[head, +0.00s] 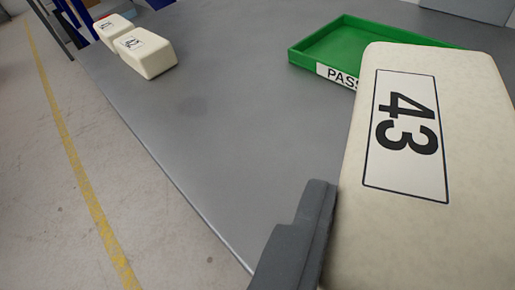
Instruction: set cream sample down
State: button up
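A cream foam block labelled 43 (465,225) fills the right side of the head view, close to the camera. One dark grey finger of my gripper (318,235) lies against the block's left side. The other finger is hidden behind the block or out of view. The block appears held above the grey table (230,110), and its underside is hidden. A green tray with a label starting PASS (375,42) stands on the table behind the block, which covers its right part.
Two more cream blocks, one nearer (150,55) and one farther (113,28), lie at the table's far left, by blue posts. The middle of the table is clear. The table's edge runs diagonally down the left, above a concrete floor with a yellow line (85,185).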

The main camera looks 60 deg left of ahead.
jog(key=w+a+n+g+y+b, duration=0.2)
jog(key=w+a+n+y+b, duration=0.25)
jog(key=a, duration=0.55)
jog(key=shift+m+h, duration=0.35)
jog(key=f+b, duration=0.1)
jog(key=f, duration=0.2)
jog(key=f+b, duration=0.2)
jog(key=f, duration=0.2)
jog(key=f+b, duration=0.1)
jog(key=f, duration=0.2)
jog(key=shift+s+d+f+b, duration=0.25)
jog(key=shift+b, duration=0.05)
jog(key=shift+r, duration=0.1)
jog(key=o, duration=1)
jog(key=shift+c, duration=0.2)
jog(key=p+v, duration=0.3)
jog(key=v, duration=0.9)
